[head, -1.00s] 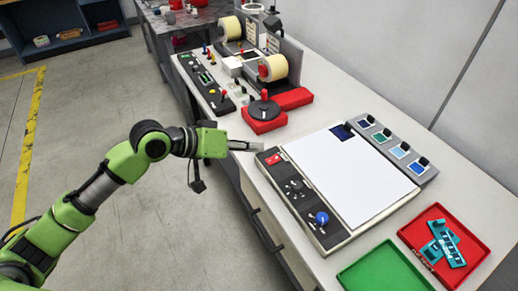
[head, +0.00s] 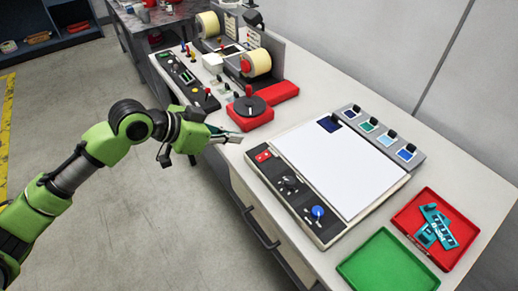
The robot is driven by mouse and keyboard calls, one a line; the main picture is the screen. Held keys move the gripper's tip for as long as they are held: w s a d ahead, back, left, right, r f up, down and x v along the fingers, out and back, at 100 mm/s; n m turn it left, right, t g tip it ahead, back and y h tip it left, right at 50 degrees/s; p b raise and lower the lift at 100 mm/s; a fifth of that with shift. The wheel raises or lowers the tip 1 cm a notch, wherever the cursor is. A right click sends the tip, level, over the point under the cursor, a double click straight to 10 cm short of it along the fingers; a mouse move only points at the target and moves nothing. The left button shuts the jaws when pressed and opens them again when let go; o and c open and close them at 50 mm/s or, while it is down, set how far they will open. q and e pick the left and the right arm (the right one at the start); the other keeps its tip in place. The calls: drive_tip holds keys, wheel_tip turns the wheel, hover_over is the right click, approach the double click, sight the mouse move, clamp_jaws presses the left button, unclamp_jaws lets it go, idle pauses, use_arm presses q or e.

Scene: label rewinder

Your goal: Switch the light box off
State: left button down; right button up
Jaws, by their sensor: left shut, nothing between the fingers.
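The light box (head: 345,165) lies on the white worktop, with a large white panel. A dark control strip along its left side carries a red rocker switch (head: 263,156) at the far end, a black knob (head: 290,184) in the middle and a blue knob (head: 317,212) at the near end. My left gripper (head: 238,137) is shut and empty. In the picture it is just left of and beyond the red switch, near the worktop's edge, apart from the switch. Whether the panel is lit is hard to tell. My right gripper is out of view.
A red-based turntable (head: 250,112) and the label rewinder (head: 255,65) stand beyond the light box. A grey strip of colour swatches (head: 380,133) lies along its far side. A red tray (head: 460,215) with teal parts and an empty green tray (head: 385,265) are at the right.

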use_arm(q)
drive_tip(key=p, duration=0.3)
hover_over(268, 152)
drive_tip(key=s+a, duration=0.2)
drive_tip(key=a, duration=0.1)
drive_tip(key=f, duration=0.5)
drive_tip(key=shift+d+f, duration=0.2)
drive_tip(key=shift+f, duration=0.15)
wheel_tip(268, 152, down, 3)
drive_tip(key=shift+w+f+p, duration=0.15)
drive_tip(key=shift+f+p, duration=0.05)
drive_tip(key=shift+p, duration=0.2)
drive_tip(key=shift+f, duration=0.35)
drive_tip(key=shift+d+f, duration=0.1)
drive_tip(key=shift+w+f+b, duration=0.1)
drive_tip(key=shift+f+b, duration=0.1)
drive_tip(key=shift+b, duration=0.15)
drive_tip(key=shift+d, duration=0.15)
drive_tip(key=shift+w+d+r, duration=0.25)
drive_tip(key=shift+w+d, duration=0.2)
drive_tip(key=shift+d, duration=0.15)
